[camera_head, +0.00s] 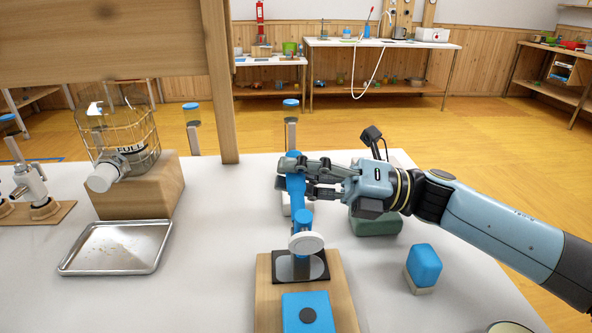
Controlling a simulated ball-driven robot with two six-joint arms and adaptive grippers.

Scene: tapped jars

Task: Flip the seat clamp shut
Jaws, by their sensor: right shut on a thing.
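The seat clamp has a blue lever (297,195) that stands raised, with a white round pad (306,243) low on its near side. It sits on a wooden base board (342,300) with a dark plate (285,268) under the pad and a blue block with a dark round spot (307,312) in front. My right gripper (297,176) comes in from the right and is shut on the upper part of the blue lever. Its fingers partly hide the lever there. My left gripper is out of view.
A metal tray (118,247) lies at left, before a tapped glass jar (122,135) on a wooden block (150,192). A blue-topped block (423,265) stands at right. A green-grey block (375,222) stands under my right gripper. A wooden post (219,85) rises behind.

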